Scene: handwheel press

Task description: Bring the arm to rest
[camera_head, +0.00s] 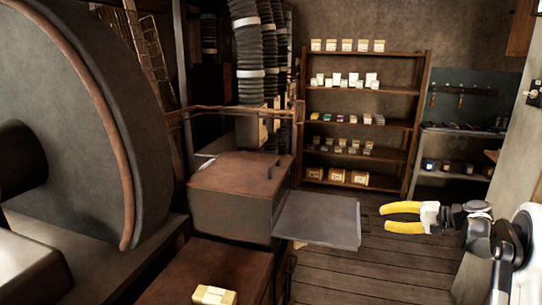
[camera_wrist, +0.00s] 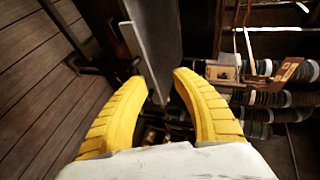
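My gripper (camera_head: 392,217) is at the right of the head view, with two yellow fingers pointing left. The fingers are apart with a gap between them. In the wrist view my gripper (camera_wrist: 160,88) also shows open, with nothing seen between the fingertips. A flat grey plate (camera_head: 318,220) juts out from a brown metal box (camera_head: 235,185) to the left of the fingertips. In the head view a gap of floor shows between the plate and the fingers. In the wrist view a grey plate edge (camera_wrist: 146,60) lies beyond the fingertips; its distance is hard to tell.
A large grey wheel (camera_head: 85,130) with a brown rim fills the left. A small cream box (camera_head: 214,295) sits on a brown surface at the front. Wooden shelves (camera_head: 362,88) with several boxes stand at the back. The plank floor (camera_head: 395,270) around my gripper looks clear.

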